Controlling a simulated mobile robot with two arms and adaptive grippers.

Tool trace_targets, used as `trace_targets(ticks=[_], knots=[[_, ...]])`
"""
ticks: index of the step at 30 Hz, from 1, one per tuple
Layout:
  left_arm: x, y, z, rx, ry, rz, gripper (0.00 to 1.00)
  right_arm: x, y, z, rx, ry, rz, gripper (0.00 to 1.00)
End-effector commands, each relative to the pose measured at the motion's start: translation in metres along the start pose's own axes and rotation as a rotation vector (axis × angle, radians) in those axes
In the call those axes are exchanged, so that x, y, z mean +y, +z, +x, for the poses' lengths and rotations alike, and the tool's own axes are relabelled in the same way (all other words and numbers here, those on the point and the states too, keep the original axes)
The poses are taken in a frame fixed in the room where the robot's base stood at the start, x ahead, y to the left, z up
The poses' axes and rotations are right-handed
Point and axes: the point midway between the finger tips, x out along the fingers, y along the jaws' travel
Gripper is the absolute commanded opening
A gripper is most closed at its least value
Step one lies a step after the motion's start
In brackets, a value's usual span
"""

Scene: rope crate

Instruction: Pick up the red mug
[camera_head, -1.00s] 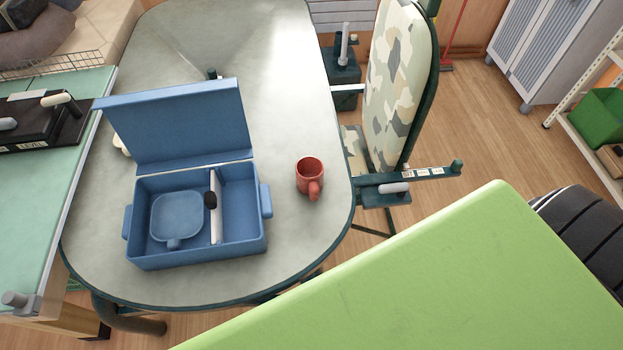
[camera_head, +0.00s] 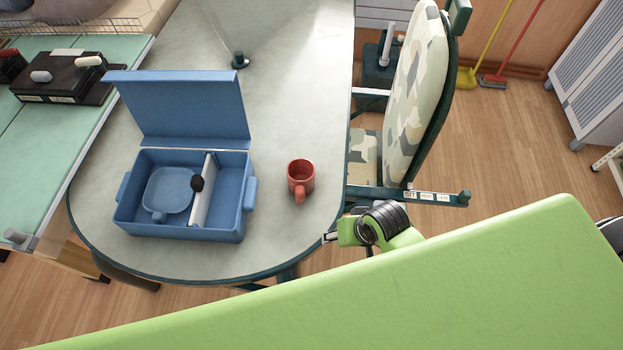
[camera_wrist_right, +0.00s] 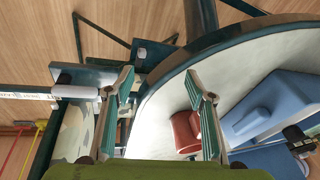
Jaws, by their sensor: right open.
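The red mug (camera_head: 301,176) stands upright on the grey oval table (camera_head: 290,95), near its right edge, with its handle toward the bottom of the head view. My right gripper (camera_head: 330,238) is just past the table edge, below and right of the mug and apart from it. In the right wrist view my right gripper (camera_wrist_right: 160,75) is open with nothing between its fingers. The mug (camera_wrist_right: 183,133) shows there beyond the right-hand finger, which covers part of it. My left gripper is in neither current view.
A blue open-lidded crate (camera_head: 122,195), with a blue pan and a white divider inside, stands left of the mug. A camouflage-patterned chair (camera_head: 412,95) stands against the table's right side. The table between crate and mug is clear.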

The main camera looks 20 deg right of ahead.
Motion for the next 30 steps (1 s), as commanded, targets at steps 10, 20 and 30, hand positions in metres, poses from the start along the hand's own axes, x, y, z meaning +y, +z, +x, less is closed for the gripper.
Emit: trace_targets(ticks=[10,20,30], knots=[[-0.005,0.001,-0.002,-0.002,-0.005,0.0,0.39,-0.046,-0.065,-0.021,-0.068,-0.11,0.537,0.5],[-0.008,0.002,-0.004,-0.003,-0.009,-0.001,0.39,-0.073,-0.123,-0.063,-0.215,-0.096,1.175,0.5],[-0.003,0.0,-0.005,-0.001,-0.003,-0.002,0.39,-0.078,-0.157,-0.103,-0.305,0.008,1.658,0.5]])
